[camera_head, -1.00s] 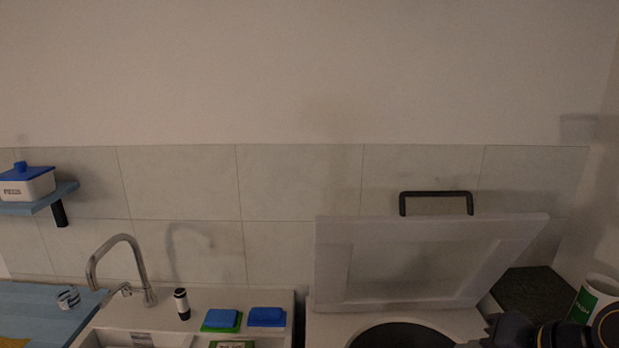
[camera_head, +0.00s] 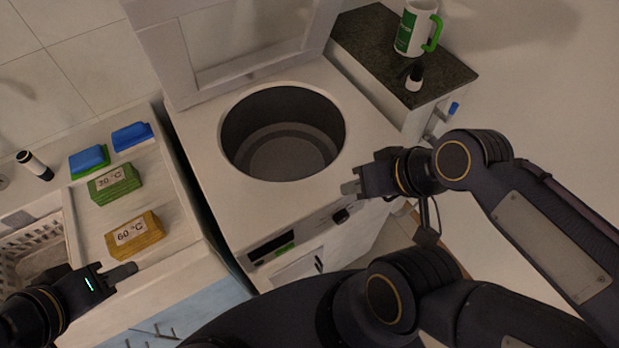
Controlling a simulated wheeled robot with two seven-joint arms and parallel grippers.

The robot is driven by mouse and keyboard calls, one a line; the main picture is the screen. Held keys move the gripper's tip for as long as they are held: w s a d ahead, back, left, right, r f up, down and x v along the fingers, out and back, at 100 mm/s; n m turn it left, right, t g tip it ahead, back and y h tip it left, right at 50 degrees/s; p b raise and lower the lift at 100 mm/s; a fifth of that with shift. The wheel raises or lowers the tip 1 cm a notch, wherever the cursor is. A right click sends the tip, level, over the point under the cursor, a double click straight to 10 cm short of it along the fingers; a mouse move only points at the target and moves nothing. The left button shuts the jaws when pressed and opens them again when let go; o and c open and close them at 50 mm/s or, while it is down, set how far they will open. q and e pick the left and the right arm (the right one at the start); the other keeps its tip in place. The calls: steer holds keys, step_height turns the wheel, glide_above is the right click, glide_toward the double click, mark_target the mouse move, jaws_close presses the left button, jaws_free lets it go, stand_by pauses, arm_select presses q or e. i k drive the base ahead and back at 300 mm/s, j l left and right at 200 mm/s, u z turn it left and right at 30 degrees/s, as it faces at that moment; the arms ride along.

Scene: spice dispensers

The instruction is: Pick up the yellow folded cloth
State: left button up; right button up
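The yellow folded cloth (camera_head: 136,236), labelled 60 °C, lies on the white counter at the left of the head view. My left gripper (camera_head: 124,271) is just in front of the cloth, apart from it and empty. I cannot tell its finger opening from this angle. My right gripper (camera_head: 350,188) is over the front edge of the washing machine top, right of the round opening. It holds nothing that I can see, and its finger opening is unclear.
A green folded cloth (camera_head: 115,184) labelled 30 °C lies behind the yellow one, with blue-and-green (camera_head: 89,160) and blue (camera_head: 132,137) sponges further back. A white basket (camera_head: 33,248) is at left. The washing machine (camera_head: 205,128) stands open. A mug (camera_head: 414,30) stands on the dark counter.

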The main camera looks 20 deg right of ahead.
mark_target(146, 230)
steer(key=z, duration=0.7)
steer(key=u, duration=0.5)
steer(key=k+j+u, duration=0.1)
steer(key=u, duration=0.35)
steer(key=j+u, duration=0.2)
steer(key=u, duration=1.2)
steer(key=k+l+u, duration=0.1)
steer(key=l+u, duration=0.25)
steer(key=k+l+u, duration=0.1)
steer(key=u, duration=0.25)
steer(key=k+l+u, duration=0.15)
steer(key=u, duration=0.2)
steer(key=k+j, duration=0.05)
steer(key=k, duration=0.05)
